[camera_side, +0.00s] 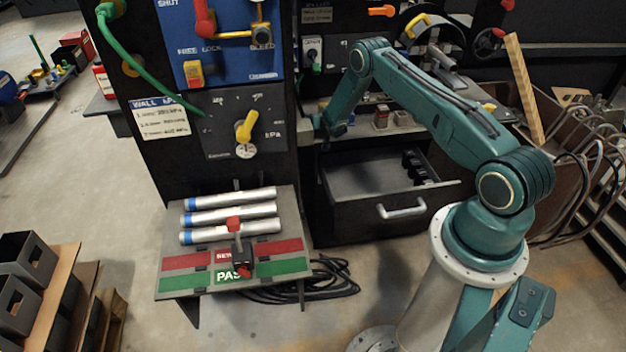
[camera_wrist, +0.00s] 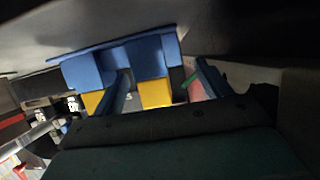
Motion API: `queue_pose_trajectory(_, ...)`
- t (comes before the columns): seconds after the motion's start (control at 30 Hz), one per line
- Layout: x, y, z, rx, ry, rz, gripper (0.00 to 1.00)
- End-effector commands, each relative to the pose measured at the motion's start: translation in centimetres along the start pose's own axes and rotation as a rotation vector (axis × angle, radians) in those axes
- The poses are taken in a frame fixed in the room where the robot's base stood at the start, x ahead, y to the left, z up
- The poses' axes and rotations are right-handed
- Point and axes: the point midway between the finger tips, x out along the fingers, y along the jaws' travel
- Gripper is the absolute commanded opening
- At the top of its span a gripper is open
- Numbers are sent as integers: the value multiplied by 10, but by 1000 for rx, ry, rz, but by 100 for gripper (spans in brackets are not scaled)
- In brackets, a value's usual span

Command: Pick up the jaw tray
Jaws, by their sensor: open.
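A blue and yellow blocky object (camera_wrist: 152,62), which may be the jaw tray, shows ahead of my gripper in the wrist view. It has a flat blue upper edge, blue blocks and yellow parts below. My gripper (camera_wrist: 160,77) is open, with one finger in front of the object's middle and the other near its right end. I cannot tell whether they touch it. In the side view my gripper (camera_side: 325,125) points down at the left end of the grey bench shelf, and its fingers are dark and hard to make out. The blue and yellow object cannot be made out there.
An open dark drawer (camera_side: 355,214) with a light handle juts out below the shelf. Small containers (camera_side: 381,117) stand on the shelf to the right of my gripper. A tall black panel (camera_side: 238,122) stands close on the left. A stand with silver tubes (camera_side: 230,207) is at front left.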

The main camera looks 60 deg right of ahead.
Motion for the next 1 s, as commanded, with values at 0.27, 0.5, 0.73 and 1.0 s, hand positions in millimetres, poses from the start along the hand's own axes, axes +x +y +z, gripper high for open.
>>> queue_pose_trajectory(0.27, 2, 0, 0, -1, -1, 0, 77)
queue_pose_trajectory(0.5, 2, 0, 0, -1, -1, 0, 77)
queue_pose_trajectory(0.73, 2, 0, 0, -1, 0, 0, 43)
queue_pose_trajectory(1.0, 2, 0, -3, -1, 6, 0, 25)
